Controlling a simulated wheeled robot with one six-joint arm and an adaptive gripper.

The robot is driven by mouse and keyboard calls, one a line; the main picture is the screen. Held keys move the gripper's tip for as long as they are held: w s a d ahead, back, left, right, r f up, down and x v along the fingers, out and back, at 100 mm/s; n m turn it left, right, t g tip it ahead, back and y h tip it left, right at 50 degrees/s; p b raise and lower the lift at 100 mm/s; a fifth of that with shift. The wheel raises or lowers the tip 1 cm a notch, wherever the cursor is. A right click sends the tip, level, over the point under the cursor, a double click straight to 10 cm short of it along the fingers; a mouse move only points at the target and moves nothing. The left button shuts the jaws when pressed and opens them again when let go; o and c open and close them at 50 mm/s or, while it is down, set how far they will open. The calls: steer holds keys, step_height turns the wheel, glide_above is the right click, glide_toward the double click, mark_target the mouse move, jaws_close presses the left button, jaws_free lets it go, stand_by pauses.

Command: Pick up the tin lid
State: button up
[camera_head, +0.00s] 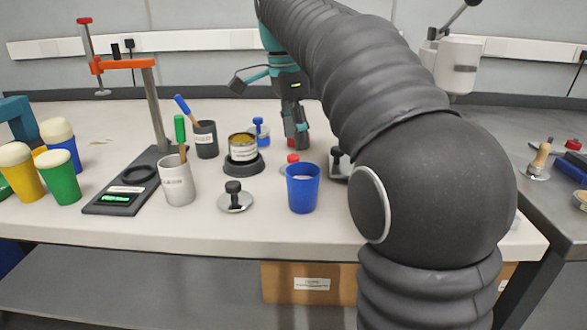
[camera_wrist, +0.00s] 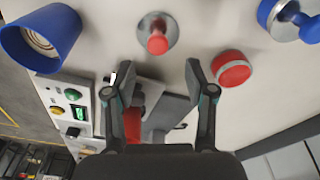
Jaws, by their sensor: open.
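Several knobbed pieces could be the tin lid. In the head view, a flat metal disc with a black knob (camera_head: 235,200) lies on the bench front, left of a blue cup (camera_head: 303,190). An open labelled tin (camera_head: 242,150) stands behind it on a dark round base. In the wrist view, a metal disc with a red knob (camera_wrist: 157,38) lies beyond my gripper (camera_wrist: 156,72), near the top centre. My gripper is open, its fingers apart with nothing held between them. I cannot tell which disc is the tin lid.
A red round piece (camera_wrist: 232,68) and a blue knobbed piece (camera_wrist: 288,18) lie to the right in the wrist view. A grey cup (camera_head: 177,182) with a green-handled tool and a dark stand (camera_head: 120,200) are left of the black-knobbed disc. My arm hides the bench's right part.

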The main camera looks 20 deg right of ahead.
mark_target(293, 156)
steer(key=f, duration=0.3)
steer(key=f+b, duration=0.1)
steer(key=shift+s+a+f, duration=0.15)
steer(key=shift+a+f, duration=0.05)
steer(key=shift+a, duration=0.15)
steer(key=shift+d+f, duration=0.1)
steer(key=shift+f, duration=0.35)
steer(key=c, duration=1)
